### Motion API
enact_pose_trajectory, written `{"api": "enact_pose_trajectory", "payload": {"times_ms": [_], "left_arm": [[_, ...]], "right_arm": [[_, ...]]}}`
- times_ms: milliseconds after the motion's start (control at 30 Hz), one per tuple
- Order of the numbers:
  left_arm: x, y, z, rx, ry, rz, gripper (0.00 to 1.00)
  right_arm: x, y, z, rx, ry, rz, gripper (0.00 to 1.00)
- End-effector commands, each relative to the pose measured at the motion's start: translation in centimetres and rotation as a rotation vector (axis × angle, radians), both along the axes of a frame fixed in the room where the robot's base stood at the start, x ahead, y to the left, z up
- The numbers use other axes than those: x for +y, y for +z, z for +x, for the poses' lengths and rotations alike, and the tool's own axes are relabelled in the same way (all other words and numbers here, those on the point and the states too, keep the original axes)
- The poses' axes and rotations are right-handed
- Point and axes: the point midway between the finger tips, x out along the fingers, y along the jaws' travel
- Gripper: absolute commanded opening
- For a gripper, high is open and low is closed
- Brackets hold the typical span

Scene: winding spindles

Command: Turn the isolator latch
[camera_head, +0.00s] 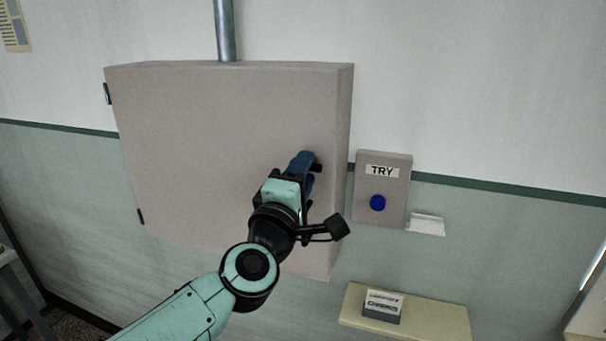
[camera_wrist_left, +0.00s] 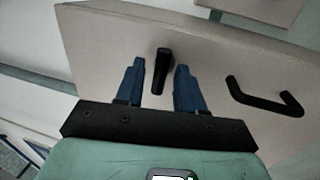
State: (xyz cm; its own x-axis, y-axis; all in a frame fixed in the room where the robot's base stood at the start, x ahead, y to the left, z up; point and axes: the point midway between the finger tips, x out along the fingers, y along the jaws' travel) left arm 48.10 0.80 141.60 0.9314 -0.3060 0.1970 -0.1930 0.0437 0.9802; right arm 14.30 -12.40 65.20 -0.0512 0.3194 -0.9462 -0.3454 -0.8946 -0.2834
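The isolator latch (camera_wrist_left: 162,75) is a short black lever on the face of the grey-beige cabinet (camera_head: 210,130). In the left wrist view it stands between the two blue fingers of my left gripper (camera_wrist_left: 160,64), with a narrow gap seeming to show on each side. The gripper is open around it, not closed on it. In the head view my left gripper (camera_head: 312,172) is at the right part of the cabinet front and mostly hides the latch. My right gripper is in neither view.
A black bar handle (camera_wrist_left: 262,98) sits on the cabinet beside the latch. Right of the cabinet is a TRY box (camera_head: 393,188) with a blue button (camera_head: 378,203). Below is a small shelf (camera_head: 440,318) with a labelled block (camera_head: 382,306). A pipe (camera_head: 225,30) rises above the cabinet.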

Motion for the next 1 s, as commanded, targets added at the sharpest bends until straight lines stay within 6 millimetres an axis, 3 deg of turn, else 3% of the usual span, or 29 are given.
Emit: {"api": "enact_pose_trajectory", "payload": {"times_ms": [300,433,800,1000], "left_arm": [[0.0,-0.1,-0.1,0.002,-0.001,-0.002,0.42],[0.3,-0.4,-1.1,0.002,-0.001,-0.002,0.42],[2.8,-2.0,-8.5,0.001,0.000,-0.003,0.42],[3.8,-2.5,-11.4,0.001,0.001,-0.002,0.42]], "right_arm": [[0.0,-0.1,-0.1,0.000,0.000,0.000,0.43],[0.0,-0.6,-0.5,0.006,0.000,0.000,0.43],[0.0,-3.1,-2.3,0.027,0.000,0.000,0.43],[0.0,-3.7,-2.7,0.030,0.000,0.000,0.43]]}}
